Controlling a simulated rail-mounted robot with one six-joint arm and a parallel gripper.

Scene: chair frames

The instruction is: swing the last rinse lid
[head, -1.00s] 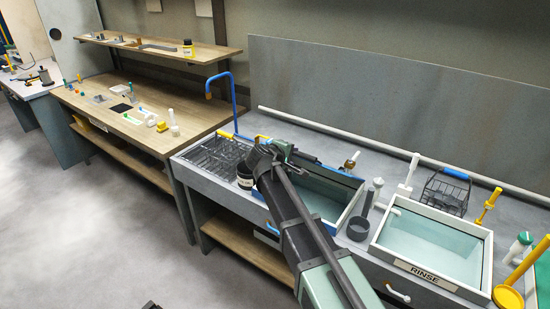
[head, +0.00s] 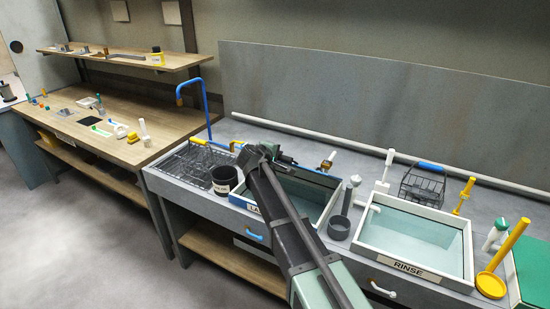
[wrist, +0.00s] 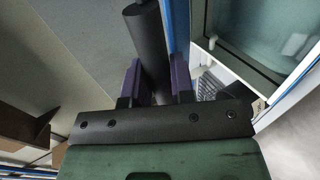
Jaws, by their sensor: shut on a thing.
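The white rinse tray (head: 455,283) stands right of centre on the grey counter, with a RINSE label on its front and a pale green surface inside. I cannot make out a separate lid on it. My gripper (wrist: 155,82) shows in the wrist view with its two purple fingers shut on a dark cylindrical bar (wrist: 146,40). What the bar belongs to is not clear. In the head view my arm hides the fingertips, near the left side of the blue-edged tray (head: 318,213), left of the rinse tray.
A black cup (head: 224,179) and a wire rack (head: 192,160) stand to the left. A dark cylinder (head: 339,228) stands between the trays. A wire basket (head: 422,187) and a yellow stand (head: 490,285) are near the rinse tray. A blue faucet (head: 207,105) rises at the back left.

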